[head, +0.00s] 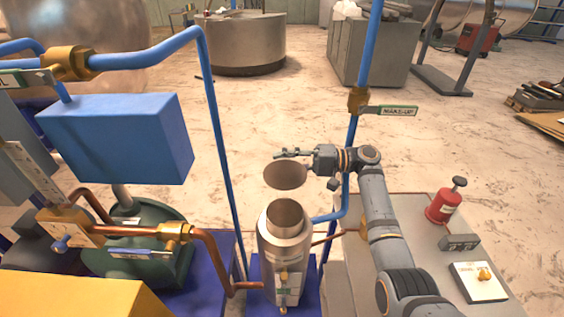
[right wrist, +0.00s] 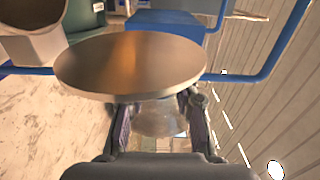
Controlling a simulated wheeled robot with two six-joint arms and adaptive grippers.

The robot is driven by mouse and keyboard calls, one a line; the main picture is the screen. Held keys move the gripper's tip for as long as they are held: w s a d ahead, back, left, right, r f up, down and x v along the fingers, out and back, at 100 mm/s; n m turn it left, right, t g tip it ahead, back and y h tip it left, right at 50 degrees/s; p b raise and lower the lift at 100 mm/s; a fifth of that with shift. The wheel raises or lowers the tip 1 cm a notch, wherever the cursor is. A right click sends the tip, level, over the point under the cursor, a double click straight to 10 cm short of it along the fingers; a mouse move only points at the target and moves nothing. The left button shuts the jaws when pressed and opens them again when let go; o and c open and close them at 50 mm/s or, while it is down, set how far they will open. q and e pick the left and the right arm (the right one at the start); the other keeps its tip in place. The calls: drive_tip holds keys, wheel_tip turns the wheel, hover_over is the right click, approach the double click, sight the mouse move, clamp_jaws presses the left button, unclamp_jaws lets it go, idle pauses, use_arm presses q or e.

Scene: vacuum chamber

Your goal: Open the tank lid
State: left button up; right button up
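The tank (head: 285,252) is an upright metal cylinder at the bottom middle of the head view. Its round mouth is uncovered. The lid (head: 285,175), a round brownish metal disc, stands clear of the mouth, tilted, just behind and above it. My right gripper (head: 292,153) is at the lid's far edge. In the right wrist view the lid (right wrist: 130,65) is large and covers the fingertips of my right gripper (right wrist: 160,108). The visible finger parts stand wide apart; I cannot tell whether they touch the lid. The tank's mouth (right wrist: 30,12) shows at upper left. My left gripper is not in view.
Blue pipes (head: 215,120) rise left of the tank, and another with a green-handled valve (head: 358,98) stands behind my right arm. A blue box (head: 118,138) and copper pipes are at left. A red device (head: 443,207) sits on the grey bench at right.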

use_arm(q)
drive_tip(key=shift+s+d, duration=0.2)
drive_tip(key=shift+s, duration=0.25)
use_arm(e)
drive_tip(key=o, duration=0.4)
drive_tip(key=shift+d, duration=0.3)
drive_tip(key=shift+a, duration=0.1)
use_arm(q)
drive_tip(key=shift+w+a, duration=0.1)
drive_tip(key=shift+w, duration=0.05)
use_arm(e)
drive_tip(key=d, duration=1.2)
drive_tip(key=shift+d, duration=0.1)
